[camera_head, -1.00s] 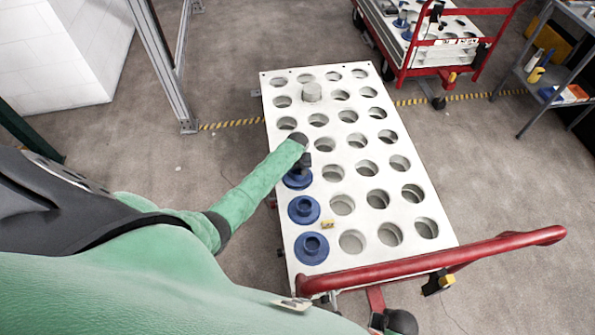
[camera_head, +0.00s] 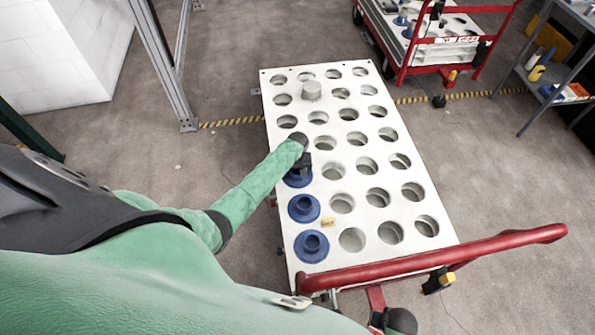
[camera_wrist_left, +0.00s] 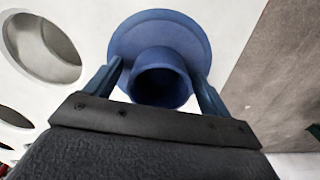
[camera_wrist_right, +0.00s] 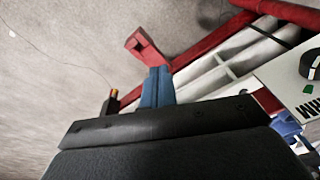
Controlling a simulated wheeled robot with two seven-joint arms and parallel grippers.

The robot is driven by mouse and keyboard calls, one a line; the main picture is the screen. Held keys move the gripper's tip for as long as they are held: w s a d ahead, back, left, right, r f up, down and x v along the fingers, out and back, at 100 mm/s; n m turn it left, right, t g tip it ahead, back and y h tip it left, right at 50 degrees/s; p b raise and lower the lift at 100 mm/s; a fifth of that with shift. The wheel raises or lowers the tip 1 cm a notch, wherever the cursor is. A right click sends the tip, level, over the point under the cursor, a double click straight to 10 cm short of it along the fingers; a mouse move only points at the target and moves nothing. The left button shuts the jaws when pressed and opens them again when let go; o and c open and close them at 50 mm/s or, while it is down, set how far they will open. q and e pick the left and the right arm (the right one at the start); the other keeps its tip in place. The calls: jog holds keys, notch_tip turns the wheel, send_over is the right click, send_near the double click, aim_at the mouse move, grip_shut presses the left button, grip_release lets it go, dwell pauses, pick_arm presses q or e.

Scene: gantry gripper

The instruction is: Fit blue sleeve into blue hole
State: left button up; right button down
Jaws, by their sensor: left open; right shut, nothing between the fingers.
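Three blue flanged sleeves sit in the left column of the white perforated panel (camera_head: 345,270): a near one (camera_head: 311,247), a middle one (camera_head: 303,208) and a far one (camera_head: 298,180). My left gripper (camera_head: 300,165) is over the far sleeve and hides part of it. In the left wrist view, the open fingers (camera_wrist_left: 155,88) stand on either side of that sleeve's raised collar (camera_wrist_left: 160,80), and its wide flange lies beyond. Whether the fingers touch the collar I cannot tell. My right gripper (camera_wrist_right: 158,85) is shut and empty, beside the cart's red frame. No blue-marked hole shows.
A red handle bar (camera_head: 440,262) crosses the panel's near end. A small yellow block (camera_head: 328,223) lies beside the middle sleeve. A grey cylinder (camera_head: 312,90) stands near the far end. A second red cart (camera_head: 440,55) and a shelf (camera_head: 555,75) stand behind.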

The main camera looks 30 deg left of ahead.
jog(key=shift+f, duration=0.1)
pick_arm(q)
jog(key=shift+r, duration=0.1)
pick_arm(e)
notch_tip(320, 180, down, 4)
jog(key=s+f, duration=0.1)
pick_arm(q)
notch_tip(320, 180, up, 8)
jog(key=b, duration=0.1)
pick_arm(e)
jog(key=shift+w+r, duration=0.2)
jog(key=shift+r, duration=0.55)
jog(key=shift+w+r, duration=0.15)
jog(key=shift+r, duration=0.6)
jog(key=shift+w+r, duration=0.2)
jog(key=shift+r, duration=0.55)
pick_arm(q)
jog(key=shift+f, duration=0.2)
